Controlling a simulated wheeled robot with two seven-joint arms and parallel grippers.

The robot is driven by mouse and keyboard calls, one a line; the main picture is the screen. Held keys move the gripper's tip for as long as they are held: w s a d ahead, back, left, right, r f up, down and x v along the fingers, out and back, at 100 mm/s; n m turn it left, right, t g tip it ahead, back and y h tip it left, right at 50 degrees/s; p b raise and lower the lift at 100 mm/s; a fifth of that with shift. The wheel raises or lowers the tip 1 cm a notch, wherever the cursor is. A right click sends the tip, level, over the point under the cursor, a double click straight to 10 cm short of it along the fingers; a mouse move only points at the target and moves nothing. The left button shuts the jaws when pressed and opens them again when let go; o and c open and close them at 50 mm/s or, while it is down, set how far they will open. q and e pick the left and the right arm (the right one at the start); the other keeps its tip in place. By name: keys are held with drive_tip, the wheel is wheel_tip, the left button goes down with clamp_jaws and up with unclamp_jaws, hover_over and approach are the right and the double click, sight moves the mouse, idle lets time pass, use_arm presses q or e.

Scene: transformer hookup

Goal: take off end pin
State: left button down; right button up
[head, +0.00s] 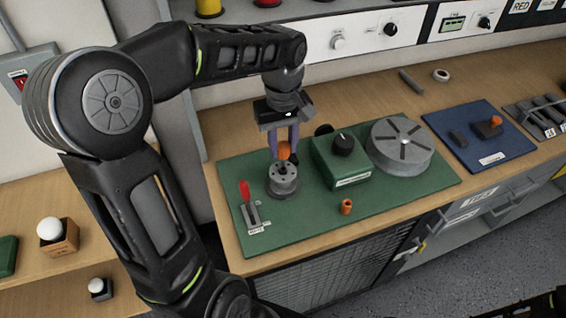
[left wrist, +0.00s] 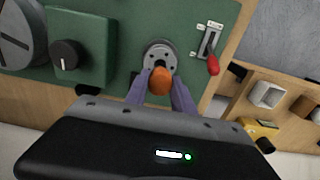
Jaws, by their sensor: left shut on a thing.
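My left gripper (head: 284,152) points down over a grey round hub (head: 283,184) on the green board (head: 300,235). Its fingers are shut on an orange end pin (head: 283,147). In the left wrist view the orange pin (left wrist: 160,80) sits between the two fingertips, in front of the hub (left wrist: 159,54). The hub has small holes in its top face. The pin's lower end is hidden, so I cannot tell whether it is still seated in the hub. My right gripper is not in view.
A red-handled lever (head: 247,195) stands left of the hub. A green box with a black knob (head: 343,145) and a grey slotted disc (head: 400,145) are to the right. A small orange cylinder (head: 346,207) lies in front. A blue mat (head: 480,152) lies further right.

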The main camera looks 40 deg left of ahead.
use_arm(q)
drive_tip(key=shift+r+p, duration=1.75)
drive_tip(key=shift+r, duration=0.75)
